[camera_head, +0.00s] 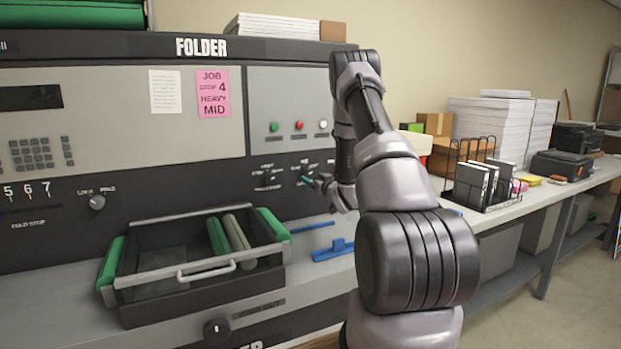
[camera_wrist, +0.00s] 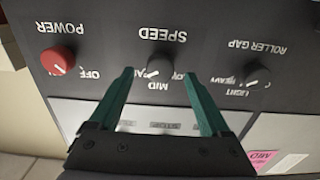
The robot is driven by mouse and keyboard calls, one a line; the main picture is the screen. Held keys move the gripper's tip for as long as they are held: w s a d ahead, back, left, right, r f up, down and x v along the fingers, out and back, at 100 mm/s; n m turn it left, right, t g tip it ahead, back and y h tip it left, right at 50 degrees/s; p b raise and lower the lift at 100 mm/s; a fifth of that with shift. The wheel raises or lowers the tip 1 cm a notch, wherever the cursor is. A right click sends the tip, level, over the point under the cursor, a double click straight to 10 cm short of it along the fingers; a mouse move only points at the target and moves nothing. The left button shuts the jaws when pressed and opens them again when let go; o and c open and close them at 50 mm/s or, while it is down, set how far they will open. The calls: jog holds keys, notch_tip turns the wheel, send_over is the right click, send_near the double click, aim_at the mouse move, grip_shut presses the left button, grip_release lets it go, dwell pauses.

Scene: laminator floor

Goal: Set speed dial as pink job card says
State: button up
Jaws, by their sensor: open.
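The pink job card (camera_head: 213,93) is on the folder's upper panel and reads JOB 4, HEAVY, MID. Its corner also shows in the wrist view (camera_wrist: 283,163). The dark speed dial (camera_wrist: 160,62) sits under upside-down SPEED lettering, with MID printed on its other side. A pale mark on the dial points down and slightly left in the wrist view, near MID. My gripper (camera_wrist: 157,73) is open, with one green finger on each side of the dial. I cannot tell whether they touch it. The fingers partly hide the other speed labels. In the head view my gripper (camera_head: 312,181) is at the lower dark panel.
The red power knob (camera_wrist: 57,61) and the roller gap dial (camera_wrist: 257,75) flank the speed dial, close to the fingers. A tray with a white handle (camera_head: 207,268) stands below left. A blue tool (camera_head: 333,250) lies on the bench. A wire rack (camera_head: 487,185) stands right.

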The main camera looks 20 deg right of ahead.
aim_at(307, 174)
jog(key=shift+w, duration=1.4)
grip_shut()
jog(key=shift+n, duration=0.4)
jog(key=n, duration=0.5)
jog(key=shift+n, duration=0.3)
jog(key=n, duration=0.5)
jog(key=shift+n, duration=0.3)
